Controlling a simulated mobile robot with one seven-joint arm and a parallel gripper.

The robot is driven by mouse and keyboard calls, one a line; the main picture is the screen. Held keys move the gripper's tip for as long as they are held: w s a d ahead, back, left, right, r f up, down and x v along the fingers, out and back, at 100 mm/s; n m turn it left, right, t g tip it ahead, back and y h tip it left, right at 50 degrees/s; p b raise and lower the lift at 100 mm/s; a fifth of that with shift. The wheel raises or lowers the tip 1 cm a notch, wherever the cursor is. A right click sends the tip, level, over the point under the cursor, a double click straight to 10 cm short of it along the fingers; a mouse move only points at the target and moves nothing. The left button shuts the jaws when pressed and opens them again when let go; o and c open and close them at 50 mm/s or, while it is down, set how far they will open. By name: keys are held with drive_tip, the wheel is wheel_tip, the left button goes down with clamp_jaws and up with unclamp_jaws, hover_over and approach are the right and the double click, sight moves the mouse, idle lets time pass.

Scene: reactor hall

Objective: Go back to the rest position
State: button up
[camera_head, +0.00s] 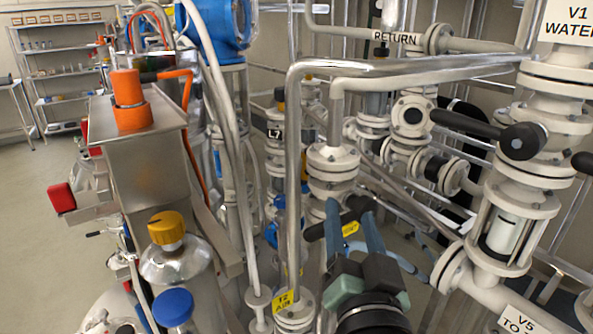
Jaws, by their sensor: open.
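My gripper (348,208) is at the lower middle of the head view, with its two blue-grey fingers apart and pointing up and away. A black lever handle (316,231) lies at the fingertips, crossing from left to right near them. I cannot tell whether the fingers touch it or are only in front of it. Nothing is seen held between the fingers. My arm behind the gripper is mostly out of the frame.
Steel pipes and white flanged valves crowd around the gripper. A vertical pipe (293,180) stands close on its left, and a flanged valve column (520,190) on its right. Open floor (30,215) lies far left.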

drive_tip(key=s+a+r+n+t, duration=0.1)
drive_tip(key=s+r, duration=0.3)
drive_tip(key=r, duration=0.6)
drive_tip(key=s+a+r+n+t+p, duration=0.1)
drive_tip(key=s+a+r+t, duration=0.3)
drive_tip(key=r, duration=0.6)
drive_tip(key=s+a+r+n+t+p, duration=0.1)
drive_tip(key=s+a+r+n+t, duration=0.1)
drive_tip(key=r, duration=0.8)
drive_tip(key=s+n+t, duration=0.1)
drive_tip(key=s, duration=0.1)
drive_tip(key=shift+s+a+r, duration=0.15)
drive_tip(key=shift+s+r, duration=0.1)
drive_tip(key=shift+s, duration=0.05)
drive_tip(key=shift+c, duration=0.6)
drive_tip(key=shift+f, duration=0.1)
